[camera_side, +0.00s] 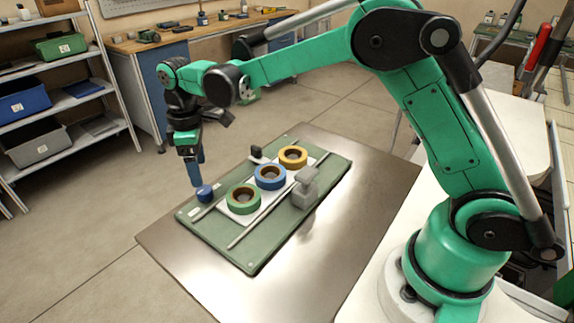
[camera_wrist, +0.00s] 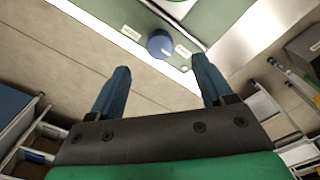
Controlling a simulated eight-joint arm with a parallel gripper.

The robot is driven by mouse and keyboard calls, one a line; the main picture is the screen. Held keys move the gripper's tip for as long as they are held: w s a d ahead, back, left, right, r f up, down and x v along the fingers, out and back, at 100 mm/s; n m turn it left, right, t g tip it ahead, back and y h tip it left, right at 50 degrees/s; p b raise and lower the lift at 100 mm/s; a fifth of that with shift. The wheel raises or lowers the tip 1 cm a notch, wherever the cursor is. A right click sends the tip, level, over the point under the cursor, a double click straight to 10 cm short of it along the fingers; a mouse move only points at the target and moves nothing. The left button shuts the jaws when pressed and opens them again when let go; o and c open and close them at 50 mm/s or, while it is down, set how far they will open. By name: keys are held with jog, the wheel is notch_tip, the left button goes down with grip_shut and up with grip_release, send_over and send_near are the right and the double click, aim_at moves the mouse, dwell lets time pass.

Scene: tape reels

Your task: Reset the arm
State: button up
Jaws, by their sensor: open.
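My gripper (camera_side: 195,173) hangs at the left end of the green board (camera_side: 266,240), with its fingers pointing down. In the wrist view its two blue fingers (camera_wrist: 161,68) are apart with nothing between them. A small blue round piece (camera_side: 205,193) sits on the board's left corner, just right of and below the fingertips. It also shows in the wrist view (camera_wrist: 160,44), ahead of the gap between the fingers. A green tape reel (camera_side: 243,209), a blue tape reel (camera_side: 270,185) and a yellow tape reel (camera_side: 293,164) lie flat in a row on the board.
A grey block-like fixture (camera_side: 305,194) stands on the board right of the reels, and a small black piece (camera_side: 256,154) behind them. The board lies on a metal table (camera_side: 340,240) with bare surface around it. Shelves with bins (camera_side: 62,45) and a workbench (camera_side: 205,33) stand behind.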

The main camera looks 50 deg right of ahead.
jog(key=shift+r, duration=0.2)
jog(key=s+d+r+m+t, duration=0.4)
jog(key=s+r+m, duration=0.1)
jog(key=s+r, duration=0.25)
jog(key=s+d+f+m+t, duration=0.1)
jog(key=s+d+m+t, duration=0.1)
jog(key=s, duration=0.6)
jog(key=shift+d+f+m+t, duration=0.35)
jog(key=shift+m+t, duration=0.25)
jog(key=shift+m, duration=0.6)
